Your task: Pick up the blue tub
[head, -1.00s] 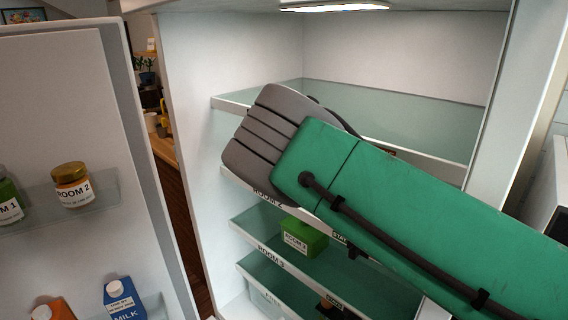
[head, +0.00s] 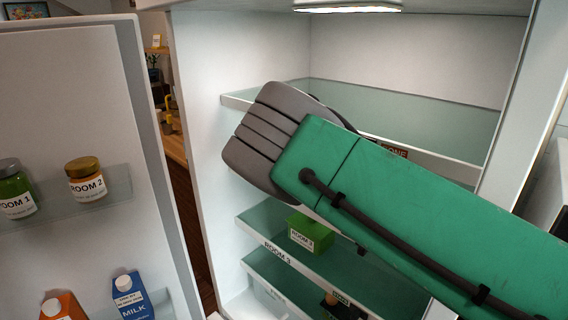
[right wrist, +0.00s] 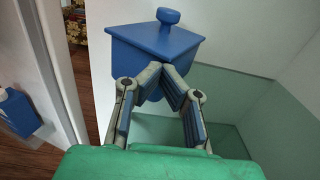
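The blue tub (right wrist: 150,42) with a round knob on its lid shows in the right wrist view. My right gripper (right wrist: 161,76) has its fingertips drawn together against the tub's near side and appears shut on it. The tub looks tilted and above the glass shelf; its underside is partly hidden by the fingers. In the head view my right arm reaches in from the right across the open fridge, and the hand hides the tub. My left gripper is not in view.
The fridge door at left holds a green jar (head: 16,190), a gold-lidded jar (head: 85,181), an orange carton (head: 62,307) and a blue milk carton (head: 131,298). A green tub (head: 309,233) sits on a lower shelf (head: 262,212). The top shelf (head: 440,120) looks clear.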

